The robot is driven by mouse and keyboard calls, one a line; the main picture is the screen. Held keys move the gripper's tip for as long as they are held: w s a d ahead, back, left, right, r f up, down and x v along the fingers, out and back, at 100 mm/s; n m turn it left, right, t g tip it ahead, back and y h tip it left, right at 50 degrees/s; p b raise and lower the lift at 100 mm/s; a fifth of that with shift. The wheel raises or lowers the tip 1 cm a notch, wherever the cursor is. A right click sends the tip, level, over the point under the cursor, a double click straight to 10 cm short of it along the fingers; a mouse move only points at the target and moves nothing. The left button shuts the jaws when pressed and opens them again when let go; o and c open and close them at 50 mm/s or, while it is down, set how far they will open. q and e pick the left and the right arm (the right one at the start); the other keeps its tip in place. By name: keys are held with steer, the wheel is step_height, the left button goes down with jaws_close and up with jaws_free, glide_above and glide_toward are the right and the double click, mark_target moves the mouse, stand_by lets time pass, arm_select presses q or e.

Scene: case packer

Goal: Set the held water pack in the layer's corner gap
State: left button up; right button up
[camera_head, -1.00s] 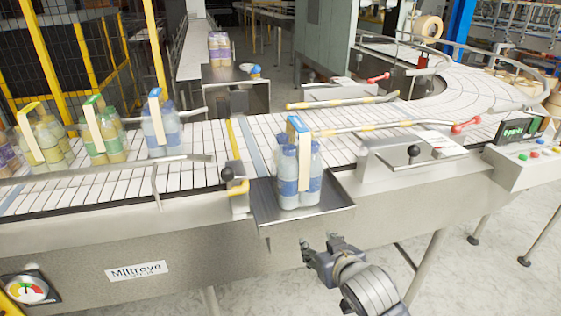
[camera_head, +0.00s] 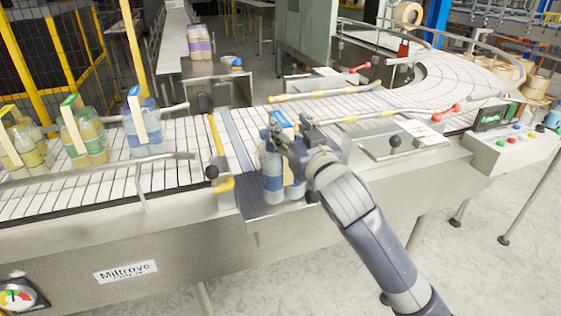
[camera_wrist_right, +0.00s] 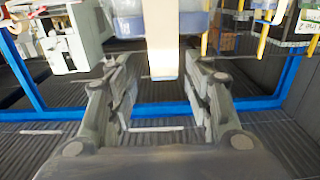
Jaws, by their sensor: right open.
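A water pack of blue-labelled bottles (camera_head: 271,170) with a blue-topped beige carrying strip stands upright on the small metal shelf (camera_head: 262,211) at the conveyor's front edge. My right gripper (camera_head: 290,130) is at the upper part of this pack and covers much of its right side. In the right wrist view the gripper (camera_wrist_right: 160,88) is open, with the beige strip (camera_wrist_right: 161,38) between its fingers and bottle parts (camera_wrist_right: 194,22) beyond. The fingers look apart from the strip. The pack is not gripped. No layer or corner gap can be made out. My left gripper is not in view.
Several bottle packs, including a green-topped one (camera_head: 82,135) and a blue-topped one (camera_head: 143,125), stand on the conveyor (camera_head: 180,180) to the left. A control box (camera_head: 510,145) is at the right.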

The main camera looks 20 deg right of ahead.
mark_target(280, 117)
steer(key=shift+w+a+p, duration=0.15)
steer(key=shift+w+p, duration=0.5)
steer(key=shift+w, duration=0.5)
steer(key=shift+w+a+p, duration=0.15)
steer(key=shift+w+p, duration=0.5)
steer(key=shift+w, duration=0.45)
steer(key=shift+w+f, duration=0.2)
steer(key=shift+w, duration=0.5)
jaws_close()
steer(key=shift+r, duration=0.35)
steer(key=shift+f, duration=0.1)
